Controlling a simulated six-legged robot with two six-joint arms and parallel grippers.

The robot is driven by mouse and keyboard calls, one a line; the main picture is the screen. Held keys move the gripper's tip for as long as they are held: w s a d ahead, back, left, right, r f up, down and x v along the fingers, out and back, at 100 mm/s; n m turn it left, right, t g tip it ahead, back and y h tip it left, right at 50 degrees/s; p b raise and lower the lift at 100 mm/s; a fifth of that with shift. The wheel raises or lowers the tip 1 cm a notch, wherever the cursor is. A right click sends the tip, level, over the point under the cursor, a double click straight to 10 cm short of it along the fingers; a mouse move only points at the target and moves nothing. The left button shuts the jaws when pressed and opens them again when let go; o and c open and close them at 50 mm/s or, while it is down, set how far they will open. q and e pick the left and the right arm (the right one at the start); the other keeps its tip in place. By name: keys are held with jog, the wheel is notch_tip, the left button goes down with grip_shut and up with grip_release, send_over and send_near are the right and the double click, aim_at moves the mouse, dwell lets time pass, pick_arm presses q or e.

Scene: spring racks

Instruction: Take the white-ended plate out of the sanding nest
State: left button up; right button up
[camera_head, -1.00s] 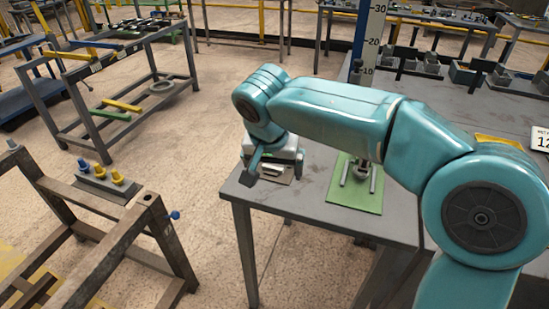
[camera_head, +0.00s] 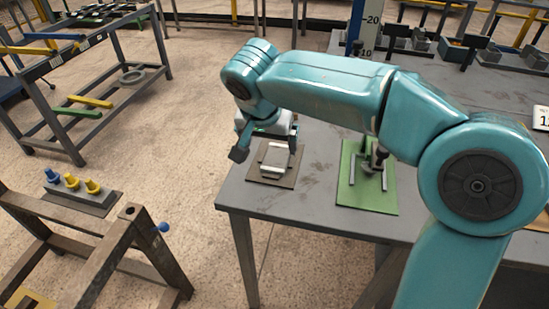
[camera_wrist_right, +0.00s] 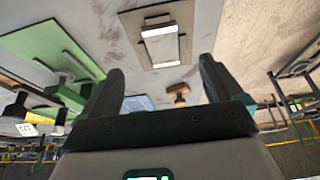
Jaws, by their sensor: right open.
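The white-ended plate (camera_head: 275,157) lies in the sanding nest (camera_head: 287,182), a brown board near the left corner of the grey table. In the right wrist view the plate (camera_wrist_right: 162,48) is a grey strip with a white block at each end, lying within the nest (camera_wrist_right: 190,20). My right gripper (camera_head: 267,146) is above and behind the nest in the head view, apart from the plate. In the right wrist view my right gripper (camera_wrist_right: 161,70) is open, with nothing between its fingers. My left gripper is not in view.
A green mat (camera_head: 382,200) with a metal fixture lies right of the nest, partly behind my forearm. A vertical scale (camera_head: 371,30) and several grey blocks stand at the table's back. A brown stand (camera_head: 125,240) is at lower left. Bare floor lies between.

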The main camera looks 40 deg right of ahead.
aim_at(274, 164)
jog(key=x, duration=0.4)
jog(key=shift+w, duration=0.1)
jog(key=shift+d+f, duration=0.2)
jog(key=shift+f, duration=0.35)
jog(key=b+x, duration=0.1)
jog(key=x, duration=0.4)
jog(key=shift+a+f, duration=0.15)
jog(key=shift+f, duration=0.1)
jog(key=c, duration=1.2)
jog(key=shift+w+r, duration=0.1)
jog(key=shift+c, duration=0.3)
jog(key=shift+r, duration=0.15)
